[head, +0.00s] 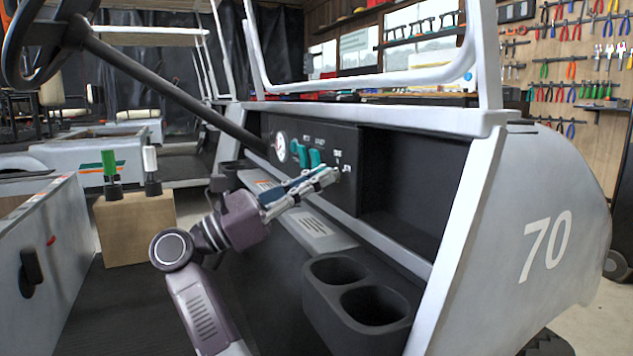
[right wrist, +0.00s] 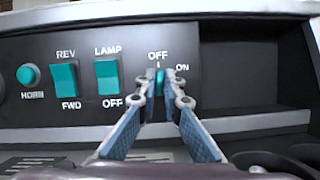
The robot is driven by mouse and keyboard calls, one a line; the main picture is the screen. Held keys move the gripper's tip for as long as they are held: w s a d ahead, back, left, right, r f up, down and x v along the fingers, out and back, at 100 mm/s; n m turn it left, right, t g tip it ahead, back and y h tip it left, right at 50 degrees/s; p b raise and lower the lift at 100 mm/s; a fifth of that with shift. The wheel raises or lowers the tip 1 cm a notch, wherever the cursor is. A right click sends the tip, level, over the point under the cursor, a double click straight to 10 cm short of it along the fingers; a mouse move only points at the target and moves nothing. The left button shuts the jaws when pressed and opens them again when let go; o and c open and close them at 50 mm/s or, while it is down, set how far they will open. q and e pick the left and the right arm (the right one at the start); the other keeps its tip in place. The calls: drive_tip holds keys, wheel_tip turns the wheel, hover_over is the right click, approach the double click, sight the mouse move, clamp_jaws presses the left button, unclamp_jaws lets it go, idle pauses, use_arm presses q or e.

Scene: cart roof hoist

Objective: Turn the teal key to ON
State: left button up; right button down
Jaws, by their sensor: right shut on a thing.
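The teal key (right wrist: 160,76) is on the dark dash panel (right wrist: 215,30) in the right wrist view, beneath the OFF label and left of the ON label. It stands about upright, in line with OFF. My right gripper (right wrist: 160,94) has its two fingers on either side of the key and is shut on it. In the head view my right gripper (head: 328,178) reaches the panel from the lower left and its fingers hide the key. My left gripper is not in view.
Left of the key are a teal LAMP switch (right wrist: 107,82), a REV/FWD switch (right wrist: 65,80) and a HORN button (right wrist: 28,75). An open dash recess (head: 400,190) lies to the right. Cup holders (head: 375,304) stand below; the steering column (head: 170,90) crosses at upper left.

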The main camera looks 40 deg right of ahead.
drive_tip(key=shift+w+m+g+y+p, duration=0.1)
drive_tip(key=shift+m+g+y, duration=0.7)
drive_tip(key=shift+m, duration=1.55)
drive_tip(key=shift+m+g+y+p, duration=0.15)
drive_tip(key=shift+m+g+y, duration=0.65)
drive_tip(key=shift+m, duration=1.6)
drive_tip(key=shift+w+m+g+y+p, duration=0.1)
drive_tip(key=shift+m+g+y, duration=0.65)
drive_tip(key=shift+m, duration=1.6)
drive_tip(key=shift+s, duration=0.1)
drive_tip(key=c, duration=2.1)
unclamp_jaws()
drive_tip(key=shift+r, duration=0.1)
